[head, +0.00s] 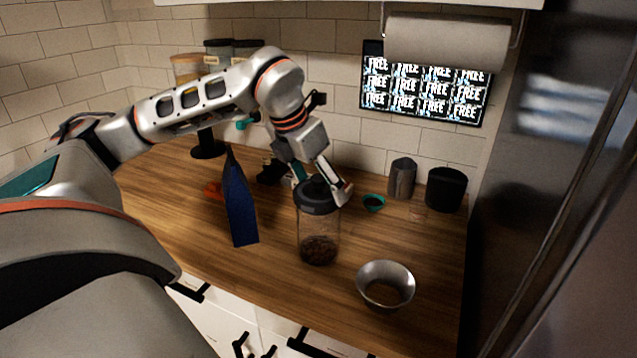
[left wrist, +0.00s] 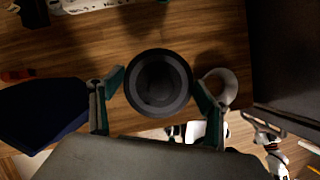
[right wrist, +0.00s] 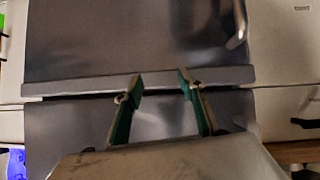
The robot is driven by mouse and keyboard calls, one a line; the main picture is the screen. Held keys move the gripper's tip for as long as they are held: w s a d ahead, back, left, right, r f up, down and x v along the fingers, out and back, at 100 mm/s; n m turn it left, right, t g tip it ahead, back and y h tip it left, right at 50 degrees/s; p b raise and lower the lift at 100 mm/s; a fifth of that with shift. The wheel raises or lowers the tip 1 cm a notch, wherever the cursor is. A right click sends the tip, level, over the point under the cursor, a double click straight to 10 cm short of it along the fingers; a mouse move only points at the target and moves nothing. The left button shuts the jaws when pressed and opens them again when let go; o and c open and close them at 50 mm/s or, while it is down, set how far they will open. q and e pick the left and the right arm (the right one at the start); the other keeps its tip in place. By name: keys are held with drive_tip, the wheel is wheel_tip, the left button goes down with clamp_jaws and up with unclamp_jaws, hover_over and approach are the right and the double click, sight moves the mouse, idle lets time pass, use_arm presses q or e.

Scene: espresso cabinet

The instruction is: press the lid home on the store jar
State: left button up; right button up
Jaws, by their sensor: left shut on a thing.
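The store jar (head: 319,240) stands upright on the wooden counter, clear-walled, with brown contents at the bottom. Its dark round lid (head: 318,202) sits at the jar's mouth; I cannot tell how deep it is seated. In the left wrist view the lid (left wrist: 158,83) is seen from above, with a finger on either side of its rim. My left gripper (head: 323,188) is shut on the lid from above. My right gripper (right wrist: 160,85) shows only in the right wrist view, fingers apart and empty, before a grey steel surface.
A metal bowl (head: 386,286) stands right of the jar near the front edge. A dark blue bag (head: 239,205) stands to the left. A teal cup (head: 374,203), a grey canister (head: 402,178) and a black container (head: 446,189) are behind. A steel fridge (head: 560,150) bounds the right.

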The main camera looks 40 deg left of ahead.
use_arm(q)
drive_tip(key=o, duration=1.2)
drive_tip(key=shift+o, duration=0.8)
drive_tip(key=shift+r+p, duration=1.4)
drive_tip(key=shift+r, duration=2.6)
drive_tip(key=shift+s, duration=0.15)
